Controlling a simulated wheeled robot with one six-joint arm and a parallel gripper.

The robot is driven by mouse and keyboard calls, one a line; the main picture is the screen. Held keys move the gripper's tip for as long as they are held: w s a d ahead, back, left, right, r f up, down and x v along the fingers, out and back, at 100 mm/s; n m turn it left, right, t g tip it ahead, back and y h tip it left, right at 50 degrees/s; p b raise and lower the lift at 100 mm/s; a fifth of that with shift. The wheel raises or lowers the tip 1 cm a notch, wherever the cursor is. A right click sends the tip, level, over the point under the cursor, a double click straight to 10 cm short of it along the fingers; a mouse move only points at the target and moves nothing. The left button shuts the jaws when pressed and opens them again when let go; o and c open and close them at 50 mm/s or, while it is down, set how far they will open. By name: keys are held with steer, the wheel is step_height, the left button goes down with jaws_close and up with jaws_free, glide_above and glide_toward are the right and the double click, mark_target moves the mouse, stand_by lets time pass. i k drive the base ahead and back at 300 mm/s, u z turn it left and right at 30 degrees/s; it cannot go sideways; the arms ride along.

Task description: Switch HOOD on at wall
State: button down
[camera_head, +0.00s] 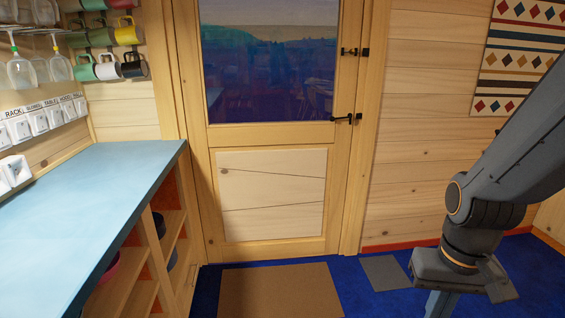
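A row of white wall switches (38,121) is on the log wall at the left edge, above the blue counter. Small labels run above them; I can read RACK (15,112) and TABLE, and the others are too small to read surely. I cannot make out a HOOD label. Another white switch unit (13,172) sits lower, cut by the left edge, with no readable label. My arm comes in from the right. My gripper (488,285) is low at the right, over the floor and far from the switches; its fingers do not show clearly enough to tell their state.
A blue-topped counter (95,195) with open shelves fills the left. Blue floor lies between counter and arm.

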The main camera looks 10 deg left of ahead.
mark_target(69, 109)
steer(key=u, duration=0.2)
steer(key=i, duration=1.8)
steer(key=u, duration=1.25)
steer(key=i, duration=1.65)
steer(key=u, duration=1.05)
steer(key=i, duration=0.25)
steer(key=z, duration=0.05)
